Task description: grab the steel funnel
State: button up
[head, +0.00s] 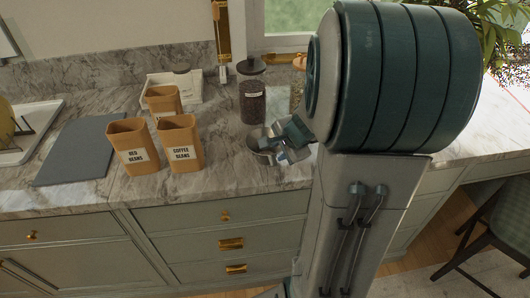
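A shiny silver piece (258,144), which looks like the steel funnel, is on the marble counter in the middle of the head view, in front of the dark jar. My gripper (283,155) is low over the counter at the funnel's right side, partly overlapping it in the picture. The gripper's grey and teal parts blend with the funnel. I cannot tell whether the fingers touch it, or whether they are open or shut. My large teal arm link hides the counter to the right.
A dark-filled lidded jar (252,94) stands just behind the gripper. Tan bins labelled coffee beans (181,142) and red beans (133,146) stand to the left, with another tan bin (163,101) and a white tray (191,88) behind. A grey board (78,152) lies further left.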

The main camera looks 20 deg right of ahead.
aim_at(275, 154)
jog(key=b+x, duration=0.1)
jog(key=x, duration=0.4)
jog(key=shift+w+f, duration=0.1)
grip_shut()
